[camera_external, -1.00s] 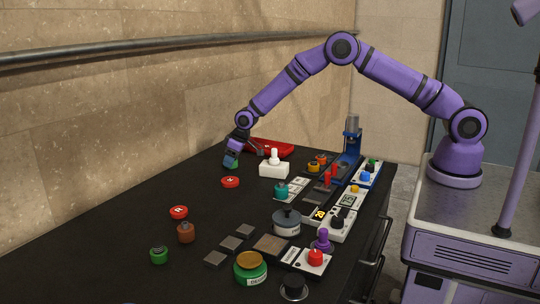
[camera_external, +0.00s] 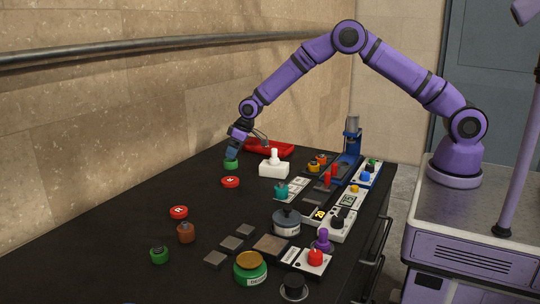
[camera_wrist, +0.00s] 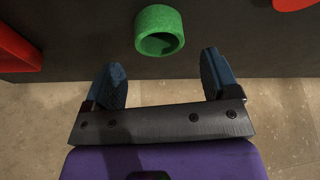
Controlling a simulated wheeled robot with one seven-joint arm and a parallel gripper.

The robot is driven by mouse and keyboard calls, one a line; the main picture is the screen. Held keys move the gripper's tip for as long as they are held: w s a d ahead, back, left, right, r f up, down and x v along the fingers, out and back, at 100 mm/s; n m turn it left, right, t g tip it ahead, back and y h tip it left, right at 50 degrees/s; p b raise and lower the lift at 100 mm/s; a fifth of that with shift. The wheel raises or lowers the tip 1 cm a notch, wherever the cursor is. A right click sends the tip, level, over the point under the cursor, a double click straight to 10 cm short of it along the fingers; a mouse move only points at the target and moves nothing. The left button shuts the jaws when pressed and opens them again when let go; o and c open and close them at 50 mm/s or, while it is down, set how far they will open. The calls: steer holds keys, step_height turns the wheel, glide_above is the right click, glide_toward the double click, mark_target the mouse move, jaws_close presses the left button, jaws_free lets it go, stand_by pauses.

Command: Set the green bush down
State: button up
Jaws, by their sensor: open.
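The green bush (camera_external: 231,165), a short hollow ring, stands on the black bench top at its far left end. In the wrist view the green bush (camera_wrist: 159,31) shows its open bore and sits just beyond the fingertips, apart from both. My gripper (camera_wrist: 162,78) is open and empty, with its two blue-grey fingers spread wide. In the external view my gripper (camera_external: 232,153) is just above the bush.
A red tray (camera_external: 268,148) lies right of the bush, and a red disc (camera_external: 230,182) lies nearer the camera. A white block with a knob (camera_external: 273,169) stands to the right. Another green part (camera_external: 159,255) sits at the near left. The wall runs along the left.

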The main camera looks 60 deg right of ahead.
steer(key=a+v, duration=0.1)
steer(key=v, duration=0.6)
steer(key=shift+d+r, duration=0.25)
steer(key=shift+d, duration=0.3)
steer(key=shift+s+r, duration=0.1)
steer(key=shift+s, duration=0.1)
steer(key=s+d+r+m, duration=0.1)
steer(key=s+d+r, duration=0.3)
steer(key=s+r, duration=0.45)
steer(key=s+d+r, duration=0.4)
steer(key=s+r, duration=0.3)
steer(key=r, duration=0.2)
steer(key=s+d+r+m, duration=0.1)
steer(key=s+d+r, duration=0.3)
steer(key=s+r, duration=0.35)
steer(key=s+d, duration=0.3)
steer(key=s, duration=1.2)
steer(key=s+d+r+m+t+h, duration=0.1)
steer(key=s+d, duration=0.2)
steer(key=s, duration=1.3)
steer(key=shift+s+d+r+m, duration=0.2)
steer(key=shift+s+r+m, duration=0.05)
steer(key=shift+r+m, duration=0.05)
